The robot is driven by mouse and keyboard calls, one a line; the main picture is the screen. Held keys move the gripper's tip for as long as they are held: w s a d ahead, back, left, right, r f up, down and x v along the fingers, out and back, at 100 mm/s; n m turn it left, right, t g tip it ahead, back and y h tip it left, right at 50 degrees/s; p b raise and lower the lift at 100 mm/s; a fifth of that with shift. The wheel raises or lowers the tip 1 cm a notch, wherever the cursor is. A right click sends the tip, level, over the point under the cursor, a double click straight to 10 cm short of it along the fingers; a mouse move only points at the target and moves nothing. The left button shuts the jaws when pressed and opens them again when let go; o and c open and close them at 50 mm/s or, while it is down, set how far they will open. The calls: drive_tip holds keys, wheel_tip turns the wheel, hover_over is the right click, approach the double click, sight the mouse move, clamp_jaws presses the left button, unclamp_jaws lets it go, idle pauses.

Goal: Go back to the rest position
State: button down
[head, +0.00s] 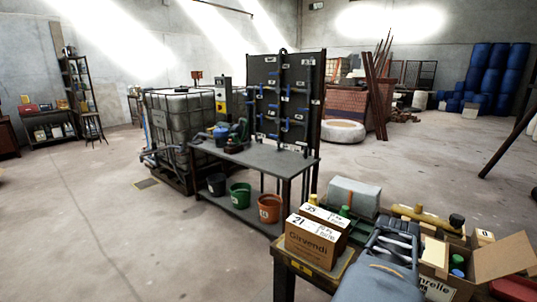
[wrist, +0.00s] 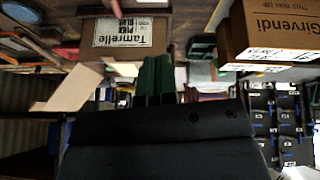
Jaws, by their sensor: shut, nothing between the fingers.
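My gripper (wrist: 156,78) shows in the wrist view as two narrow dark green fingers close together beyond the wide dark gripper body. They are shut with nothing between them. In the head view my grey arm rises from the bottom right, and the dark gripper (head: 395,238) is over the crowded table at the lower right. The fingertips are hard to make out there. The wrist view is upside down.
Cardboard boxes marked Girvendi (head: 316,243) stand left of my gripper, and an open carton (head: 437,288) stands right. A workbench (head: 262,158) with buckets below, a caged tank (head: 180,125) and a dark panel (head: 287,95) stand beyond. The floor at left is clear.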

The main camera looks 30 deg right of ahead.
drive_tip(key=w+a+r+n+y+p, duration=0.1)
drive_tip(key=w+a+r+n+p, duration=0.1)
drive_tip(key=a, duration=0.8)
drive_tip(key=w+a+r+n+t+y+p, duration=0.1)
drive_tip(key=w+a+n+y+p, duration=0.1)
drive_tip(key=w+a+n, duration=0.4)
drive_tip(key=w+a+r+n+t+y+p, duration=0.1)
drive_tip(key=w+a+n+p, duration=0.3)
drive_tip(key=a, duration=1.2)
drive_tip(key=shift+w+r+y+p, duration=0.35)
drive_tip(key=shift+r+y, duration=0.35)
drive_tip(key=shift+r, duration=0.15)
